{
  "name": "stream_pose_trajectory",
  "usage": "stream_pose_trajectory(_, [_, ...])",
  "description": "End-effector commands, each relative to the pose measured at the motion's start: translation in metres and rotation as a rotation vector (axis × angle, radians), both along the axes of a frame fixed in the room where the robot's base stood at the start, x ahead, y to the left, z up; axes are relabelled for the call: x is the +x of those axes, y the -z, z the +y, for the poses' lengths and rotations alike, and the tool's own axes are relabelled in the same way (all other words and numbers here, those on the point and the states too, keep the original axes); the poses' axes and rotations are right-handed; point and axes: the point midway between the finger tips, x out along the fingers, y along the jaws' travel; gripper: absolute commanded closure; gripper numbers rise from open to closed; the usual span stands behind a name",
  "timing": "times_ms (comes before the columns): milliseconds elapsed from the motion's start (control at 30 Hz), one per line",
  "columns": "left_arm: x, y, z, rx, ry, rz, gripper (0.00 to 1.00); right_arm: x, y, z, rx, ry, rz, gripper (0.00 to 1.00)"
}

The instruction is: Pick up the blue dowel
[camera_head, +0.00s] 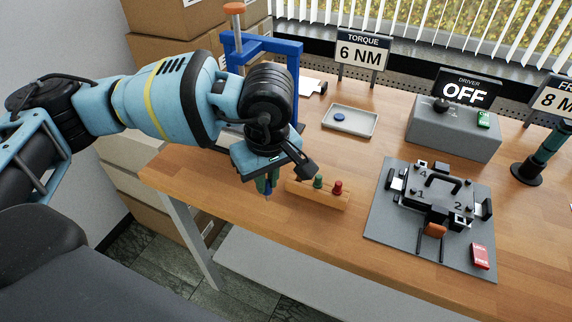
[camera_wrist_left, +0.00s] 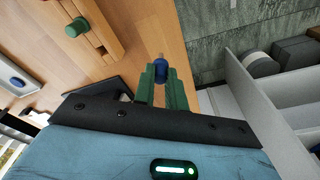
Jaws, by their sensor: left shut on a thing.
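The blue dowel (camera_wrist_left: 160,72) is between the green fingertips of my left gripper (camera_wrist_left: 161,84) in the left wrist view. The fingers are shut on it, and its tip points away from the gripper. In the head view, my left gripper (camera_head: 266,184) points down near the table's front edge, left of the wooden block. A small part of the blue dowel (camera_head: 268,190) shows between its fingers there. The dowel is clear of the block. My right gripper is not in view.
The wooden block (camera_head: 325,200) holds a green dowel (camera_head: 318,181) and a red dowel (camera_head: 337,187). A blue press frame (camera_head: 297,62) stands behind my left arm. A tray (camera_head: 366,129) with a blue disc and a fixture on a grey mat (camera_head: 381,222) lie to the right.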

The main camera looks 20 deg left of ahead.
Motion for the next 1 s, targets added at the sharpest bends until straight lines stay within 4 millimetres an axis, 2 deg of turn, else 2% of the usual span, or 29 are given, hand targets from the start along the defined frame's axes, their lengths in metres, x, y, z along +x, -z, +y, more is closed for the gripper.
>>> stream_pose_trajectory(33, [-0.010,0.000,0.005,0.001,0.002,0.001,1.00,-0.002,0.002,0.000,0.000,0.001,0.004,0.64])
stream_pose_trajectory(200, [-0.036,-0.003,0.014,0.000,0.001,0.001,1.00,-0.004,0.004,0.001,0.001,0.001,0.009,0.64])
stream_pose_trajectory(400, [-0.053,-0.005,0.021,0.000,-0.001,0.001,1.00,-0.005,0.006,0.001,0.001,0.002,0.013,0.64])
stream_pose_trajectory(767, [-0.058,-0.006,0.023,0.000,0.022,0.001,1.00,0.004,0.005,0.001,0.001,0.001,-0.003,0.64])
stream_pose_trajectory(867, [-0.056,-0.006,0.023,-0.002,0.098,0.005,1.00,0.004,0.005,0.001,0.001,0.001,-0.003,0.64])
stream_pose_trajectory(1000, [-0.051,-0.007,0.023,-0.007,0.297,0.009,1.00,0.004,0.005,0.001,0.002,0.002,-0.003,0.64])
